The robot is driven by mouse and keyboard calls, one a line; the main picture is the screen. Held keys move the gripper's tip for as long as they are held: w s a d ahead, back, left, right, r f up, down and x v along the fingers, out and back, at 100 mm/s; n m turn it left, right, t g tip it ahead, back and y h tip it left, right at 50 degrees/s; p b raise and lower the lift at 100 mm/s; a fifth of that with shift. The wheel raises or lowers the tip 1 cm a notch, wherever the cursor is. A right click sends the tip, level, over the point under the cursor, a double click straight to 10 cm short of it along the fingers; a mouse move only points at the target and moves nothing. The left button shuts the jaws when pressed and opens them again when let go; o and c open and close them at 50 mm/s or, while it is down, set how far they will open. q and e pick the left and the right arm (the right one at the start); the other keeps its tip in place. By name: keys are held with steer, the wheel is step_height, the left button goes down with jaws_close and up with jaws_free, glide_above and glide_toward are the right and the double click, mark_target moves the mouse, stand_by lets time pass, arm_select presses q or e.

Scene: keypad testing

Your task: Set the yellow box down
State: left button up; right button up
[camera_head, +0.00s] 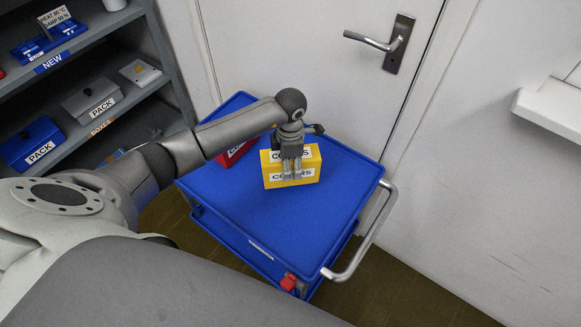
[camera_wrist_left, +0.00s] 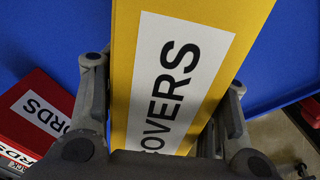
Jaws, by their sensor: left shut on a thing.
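The yellow box (camera_head: 309,167), labelled COVERS, is upright at the blue cart top (camera_head: 260,220). My left gripper (camera_head: 291,172) comes over it from above and is shut on it. In the left wrist view the yellow box (camera_wrist_left: 122,70) lies between the two fingers of the left gripper (camera_wrist_left: 165,95). Whether the box's underside touches the cart top cannot be told. My right gripper is not in view.
A red box (camera_head: 232,153) stands on the cart left of the yellow box, partly hidden by my arm; it also shows in the left wrist view (camera_wrist_left: 45,108). The cart's front and right are clear. A metal handle (camera_head: 372,235), a door and a shelf surround it.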

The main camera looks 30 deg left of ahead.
arm_select(q)
step_height(320, 180, down, 2)
steer(key=shift+s+d+f, duration=0.1)
steer(key=shift+f, duration=0.2)
steer(key=o, duration=1.2)
steer(key=shift+r, duration=0.1)
